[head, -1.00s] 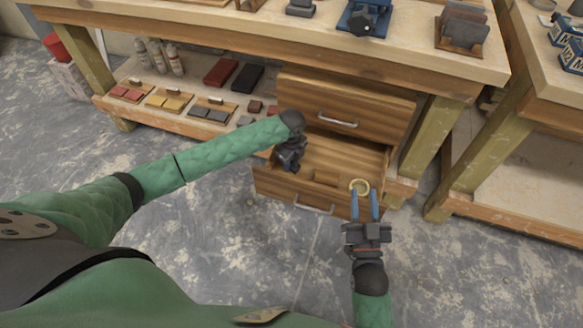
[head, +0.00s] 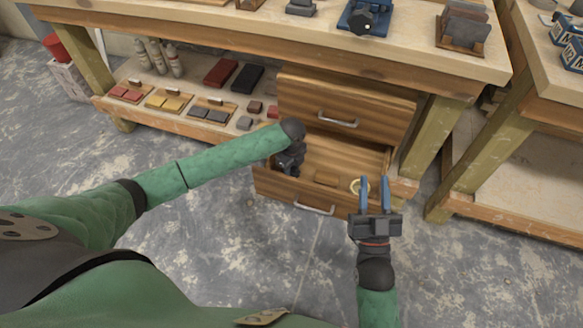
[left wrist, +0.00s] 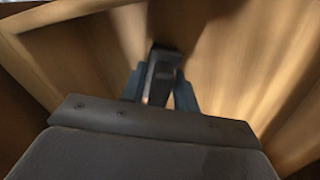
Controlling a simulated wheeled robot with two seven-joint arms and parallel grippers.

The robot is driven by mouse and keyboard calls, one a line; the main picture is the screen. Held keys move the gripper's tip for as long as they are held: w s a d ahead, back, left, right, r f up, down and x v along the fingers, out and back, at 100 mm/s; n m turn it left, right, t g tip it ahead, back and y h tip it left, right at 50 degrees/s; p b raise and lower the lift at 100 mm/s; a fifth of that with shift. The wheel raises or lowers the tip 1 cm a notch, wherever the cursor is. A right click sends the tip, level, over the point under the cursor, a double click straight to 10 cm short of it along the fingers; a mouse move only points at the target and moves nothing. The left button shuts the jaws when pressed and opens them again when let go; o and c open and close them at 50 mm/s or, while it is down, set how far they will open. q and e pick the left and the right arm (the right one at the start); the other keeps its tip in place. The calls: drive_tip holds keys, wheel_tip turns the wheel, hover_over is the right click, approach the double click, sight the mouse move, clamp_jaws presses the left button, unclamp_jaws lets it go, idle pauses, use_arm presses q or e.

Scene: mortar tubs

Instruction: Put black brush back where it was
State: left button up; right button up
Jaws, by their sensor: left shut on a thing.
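The black brush (left wrist: 163,68) shows in the left wrist view as a dark piece between my blue left fingers. My left gripper (left wrist: 160,92) is shut on it. In the head view my left gripper (head: 289,165) points down into the left side of the open lower drawer (head: 313,197); its fingers and the brush are mostly hidden there by the hand. Wooden surfaces surround it in the wrist view. I cannot tell whether the brush touches the drawer floor. My right gripper (head: 374,185) is open and empty at the drawer's front right corner, its two blue fingers apart.
In the drawer lie a small brown block (head: 326,177) and a yellowish ring (head: 356,187), partly behind a right finger. The upper drawer (head: 345,108) is shut above. The workbench (head: 270,35) overhangs; its shelf (head: 190,112) holds several coloured blocks. Floor in front is clear.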

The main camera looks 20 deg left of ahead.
use_arm(q)
drive_tip(key=shift+f, duration=0.1)
use_arm(e)
drive_tip(key=shift+f, duration=0.2)
use_arm(q)
drive_tip(key=o, duration=1)
use_arm(e)
drive_tip(key=shift+f, duration=0.2)
drive_tip(key=shift+r, duration=0.1)
use_arm(q)
drive_tip(key=shift+r, duration=0.45)
wheel_tip(320, 180, up, 5)
drive_tip(key=shift+r+p, duration=0.15)
drive_tip(key=shift+p, duration=0.35)
wheel_tip(320, 180, up, 6)
drive_tip(key=shift+r+p, duration=0.1)
drive_tip(key=shift+p, duration=0.35)
use_arm(e)
wheel_tip(320, 180, down, 21)
drive_tip(key=a+g+h, duration=0.1)
drive_tip(key=g, duration=0.6)
drive_tip(key=shift+s+r+g+h, duration=0.2)
drive_tip(key=shift+s+g+h, duration=0.1)
drive_tip(key=shift+g+h, duration=0.1)
